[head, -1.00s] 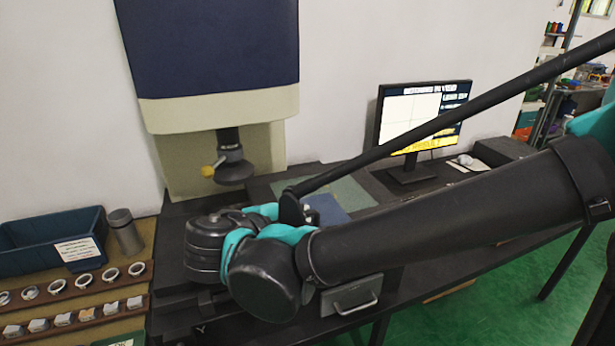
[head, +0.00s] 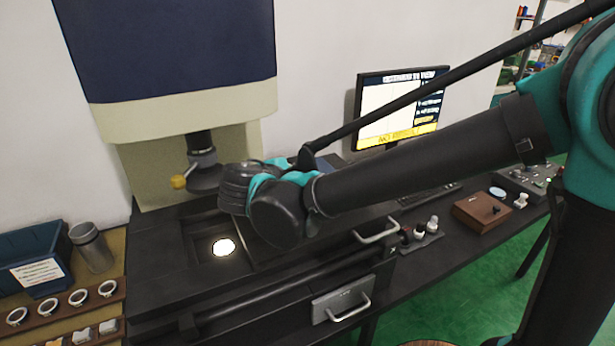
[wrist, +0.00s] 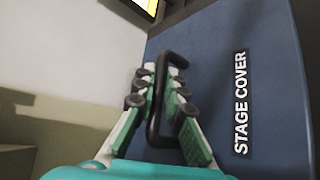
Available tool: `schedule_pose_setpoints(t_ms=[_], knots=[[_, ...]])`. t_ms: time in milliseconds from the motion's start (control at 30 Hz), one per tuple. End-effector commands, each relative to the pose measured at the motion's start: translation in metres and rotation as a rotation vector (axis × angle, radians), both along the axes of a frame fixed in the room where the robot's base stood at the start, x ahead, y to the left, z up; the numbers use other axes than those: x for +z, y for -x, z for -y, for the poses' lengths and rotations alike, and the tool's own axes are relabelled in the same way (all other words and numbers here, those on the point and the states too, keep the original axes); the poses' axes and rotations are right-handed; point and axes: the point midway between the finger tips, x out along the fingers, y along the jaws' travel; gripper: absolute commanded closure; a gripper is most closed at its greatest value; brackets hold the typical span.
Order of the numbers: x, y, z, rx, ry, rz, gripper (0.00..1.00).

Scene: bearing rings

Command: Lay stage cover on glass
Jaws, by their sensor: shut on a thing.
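The stage cover (wrist: 235,65) is a blue plate with white "STAGE COVER" lettering and a black bar handle (wrist: 158,105). In the wrist view my gripper (wrist: 160,88) has its fingers on both sides of the handle, shut on it. In the head view my wrist and arm hide most of the gripper and cover, so I cannot tell how high the cover is. The glass shows as a bright lit round spot (head: 223,247) in the dark recessed stage (head: 190,285), uncovered, left of and below my wrist.
The microscope's lens (head: 204,172) with a yellow knob hangs above the back of the stage. A monitor (head: 395,110) stands behind my arm. A blue bin (head: 35,262), a metal cylinder (head: 92,247) and racked rings (head: 77,298) are at the left. A drawer handle (head: 347,308) juts out in front.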

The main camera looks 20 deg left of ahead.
Motion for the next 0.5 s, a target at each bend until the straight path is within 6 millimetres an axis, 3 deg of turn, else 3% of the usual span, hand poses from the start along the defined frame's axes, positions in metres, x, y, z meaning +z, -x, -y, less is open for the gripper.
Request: schedule_pose_setpoints(t_ms=[133,433,500], knots=[[0.000,-0.025,0.001,-0.004,-0.001,0.000,1.00],[0.000,-0.046,0.001,-0.002,0.000,0.001,1.00],[-0.012,-0.044,-0.001,0.000,0.000,0.000,1.00]])
